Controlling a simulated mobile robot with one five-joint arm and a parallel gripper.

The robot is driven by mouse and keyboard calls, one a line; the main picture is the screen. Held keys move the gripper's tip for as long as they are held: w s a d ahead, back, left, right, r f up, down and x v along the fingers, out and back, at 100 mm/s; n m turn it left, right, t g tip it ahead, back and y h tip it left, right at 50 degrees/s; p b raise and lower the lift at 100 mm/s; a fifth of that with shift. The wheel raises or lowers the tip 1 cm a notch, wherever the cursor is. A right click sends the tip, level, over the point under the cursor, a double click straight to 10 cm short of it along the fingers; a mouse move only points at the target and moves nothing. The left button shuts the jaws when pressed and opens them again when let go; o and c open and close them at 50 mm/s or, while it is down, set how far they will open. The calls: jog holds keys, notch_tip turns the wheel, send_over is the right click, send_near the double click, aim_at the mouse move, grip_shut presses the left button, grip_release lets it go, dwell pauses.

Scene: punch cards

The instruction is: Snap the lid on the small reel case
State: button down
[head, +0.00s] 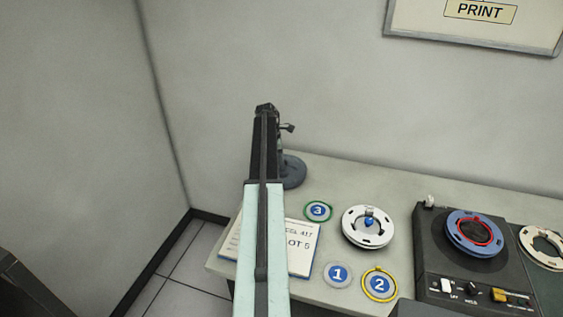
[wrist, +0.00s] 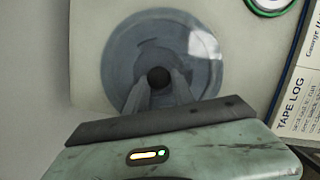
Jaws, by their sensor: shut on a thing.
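A round grey reel case (head: 293,172) stands on the table's far left corner, partly hidden behind my arm in the head view. My gripper (wrist: 158,84) is shut on that knob, with one finger on each side. The lid covers the case from this angle, and I cannot tell whether it is fully seated or slightly above it. In the head view, my arm hides the fingers.
Numbered discs three (head: 318,211), one (head: 338,274) and two (head: 380,284) lie to the right. A white reel (head: 368,227) and a tape deck (head: 460,270) with a blue reel are farther right. The tape log (head: 300,250) lies partly under my arm. Walls stand close behind and left.

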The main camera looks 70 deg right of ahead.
jog(key=shift+f, duration=0.25)
dwell(0.4)
jog(key=shift+f+b, duration=0.35)
jog(key=shift+b, duration=0.15)
jog(key=shift+f+b, duration=0.3)
jog(key=c, duration=1)
grip_release()
jog(key=shift+c, duration=1)
